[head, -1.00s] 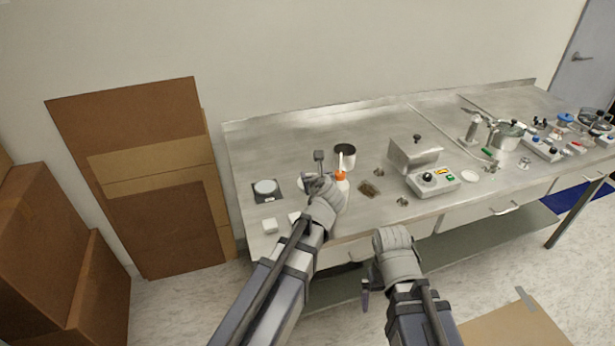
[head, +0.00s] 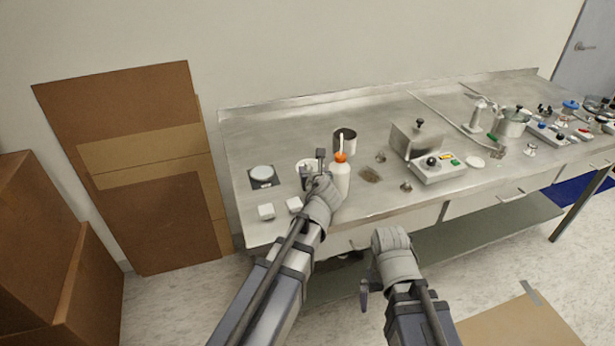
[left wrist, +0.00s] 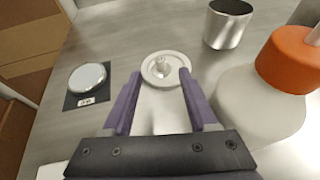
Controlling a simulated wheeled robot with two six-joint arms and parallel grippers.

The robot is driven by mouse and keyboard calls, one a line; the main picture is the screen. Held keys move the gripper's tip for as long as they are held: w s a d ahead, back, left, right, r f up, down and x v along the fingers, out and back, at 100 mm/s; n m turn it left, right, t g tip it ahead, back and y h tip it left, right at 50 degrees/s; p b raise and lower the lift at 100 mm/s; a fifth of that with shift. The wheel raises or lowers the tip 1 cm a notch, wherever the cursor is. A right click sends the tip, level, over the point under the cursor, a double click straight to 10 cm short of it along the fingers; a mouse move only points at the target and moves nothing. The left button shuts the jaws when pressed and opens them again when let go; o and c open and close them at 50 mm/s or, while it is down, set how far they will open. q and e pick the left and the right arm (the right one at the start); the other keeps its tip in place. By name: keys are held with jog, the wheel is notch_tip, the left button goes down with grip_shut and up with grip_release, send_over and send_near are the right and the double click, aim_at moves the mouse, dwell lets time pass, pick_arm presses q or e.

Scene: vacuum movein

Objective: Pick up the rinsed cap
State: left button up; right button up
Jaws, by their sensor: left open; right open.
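In the head view the dish (head: 301,165) is partly hidden behind my left gripper (head: 312,166). My right gripper (head: 364,292) is open and empty, low in front of the table's front edge.
A white bottle with an orange top (head: 341,178) stands close right of my left gripper. A metal cup (head: 344,141) is behind it. A round-topped device (head: 262,174) and white blocks (head: 266,212) are left. A metal box unit (head: 418,150) is right. Cardboard (head: 150,170) leans on the wall.

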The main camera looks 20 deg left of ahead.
aim_at(308, 166)
pick_arm(q)
jog(key=shift+f, duration=0.6)
jog(key=shift+r, duration=0.1)
pick_arm(e)
jog(key=shift+f, duration=0.55)
pick_arm(q)
jog(key=b+x, duration=0.3)
jog(key=x, duration=0.4)
jog(key=shift+w+a+f, duration=0.1)
jog(key=shift+w+f, duration=0.1)
jog(key=shift+w, duration=0.05)
pick_arm(e)
notch_tip(308, 166, down, 3)
jog(key=shift+r, duration=0.1)
pick_arm(q)
jog(key=shift+s+r, duration=0.1)
grip_shut()
